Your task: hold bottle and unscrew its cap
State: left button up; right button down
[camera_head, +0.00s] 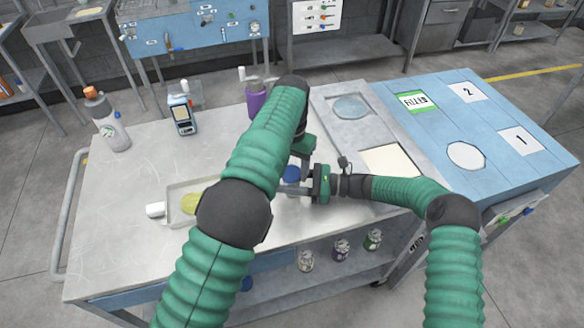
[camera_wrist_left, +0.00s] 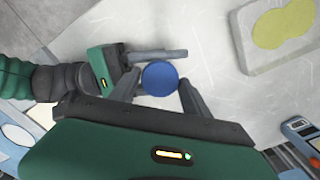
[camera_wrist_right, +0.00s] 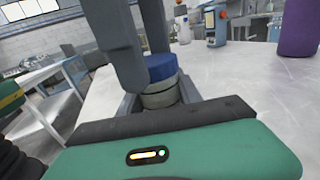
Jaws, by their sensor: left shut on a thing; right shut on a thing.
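A small bottle with a round blue cap (camera_head: 291,174) stands on the metal table, mostly hidden by my arms in the head view. In the right wrist view its pale grey body (camera_wrist_right: 160,96) shows below the blue cap (camera_wrist_right: 162,67). My right gripper (camera_head: 305,184) comes in from the right and is shut on the bottle's body. My left gripper (camera_wrist_left: 160,88) reaches down from above, its fingers on both sides of the blue cap (camera_wrist_left: 160,76), shut on it. The cap sits on top of the bottle, and the bottle looks upright.
A purple bottle (camera_head: 256,103), a small blue device (camera_head: 182,117) and an orange-topped white bottle (camera_head: 108,126) stand at the back. A blue table (camera_head: 440,125) adjoins right. The front left tabletop is clear.

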aim_at(291, 173)
pick_arm(q)
jog(key=shift+r, duration=0.1)
pick_arm(e)
jog(key=shift+f, duration=0.1)
pick_arm(q)
jog(key=shift+r, duration=1)
jog(key=shift+r, duration=2)
pick_arm(e)
jog(key=c, duration=0.7)
grip_release()
jog(key=shift+c, duration=0.2)
pick_arm(q)
jog(key=shift+f+b, duration=0.5)
pick_arm(e)
jog(key=d, duration=0.7)
jog(key=shift+s+d, duration=0.3)
jog(key=shift+f, duration=0.1)
